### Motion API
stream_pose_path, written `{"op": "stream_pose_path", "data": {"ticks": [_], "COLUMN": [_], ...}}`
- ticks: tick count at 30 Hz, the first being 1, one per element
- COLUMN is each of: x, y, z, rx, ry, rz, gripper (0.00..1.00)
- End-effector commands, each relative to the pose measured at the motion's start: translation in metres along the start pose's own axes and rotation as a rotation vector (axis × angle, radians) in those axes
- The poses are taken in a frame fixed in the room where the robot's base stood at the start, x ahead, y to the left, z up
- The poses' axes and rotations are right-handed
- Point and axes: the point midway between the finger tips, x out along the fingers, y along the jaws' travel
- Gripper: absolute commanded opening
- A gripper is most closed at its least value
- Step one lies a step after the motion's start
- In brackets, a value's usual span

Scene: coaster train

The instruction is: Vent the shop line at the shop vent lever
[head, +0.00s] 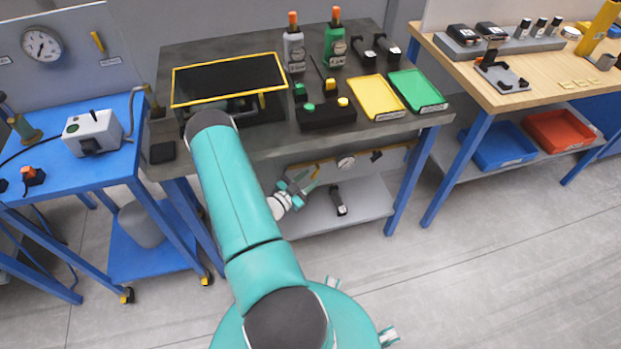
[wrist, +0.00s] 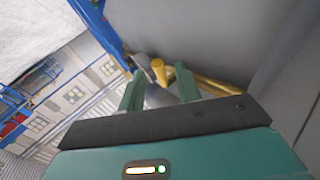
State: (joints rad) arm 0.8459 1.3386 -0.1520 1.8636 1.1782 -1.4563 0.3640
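My gripper (head: 298,187) is under the middle workbench, in front of a low grey panel. A yellow pipe (head: 322,161) runs along this panel, with a round gauge (head: 346,162) and a small black handle (head: 377,155) right of my gripper. In the wrist view my gripper (wrist: 158,88) is open. A yellow rod end (wrist: 158,66) and a grey part (wrist: 160,97) show between or just beyond its fingers; contact cannot be told. I cannot tell which part is the shop vent lever. A yellow handle (head: 98,41) also hangs on the upper left panel, near a large gauge (head: 42,44).
The workbench top (head: 235,140) is above my gripper, with a blue leg (head: 408,180) to the right. A dark tool (head: 338,201) lies on the lower shelf (head: 365,207). A blue cart (head: 150,165) stands left. The floor (head: 480,260) at right is clear.

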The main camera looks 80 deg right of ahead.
Motion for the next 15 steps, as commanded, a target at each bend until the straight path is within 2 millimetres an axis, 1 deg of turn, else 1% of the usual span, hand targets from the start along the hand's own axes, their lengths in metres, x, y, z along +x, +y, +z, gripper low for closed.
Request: {"op": "stream_pose_path", "data": {"ticks": [1, 4, 12, 13, 15], "x": [0.0055, 0.0110, 0.0126, 0.0126, 0.0125], "y": [0.0004, 0.0000, 0.0000, 0.0000, 0.0000], "z": [-0.0001, 0.0001, 0.0001, 0.0001, 0.0000], "rx": [0.001, 0.000, 0.000, 0.000, 0.000], "ry": [0.001, 0.000, -0.001, -0.001, -0.001], "rz": [0.001, -0.001, -0.001, -0.001, -0.001], "gripper": [0.34, 0.34, 0.34, 0.30, 0.16]}}
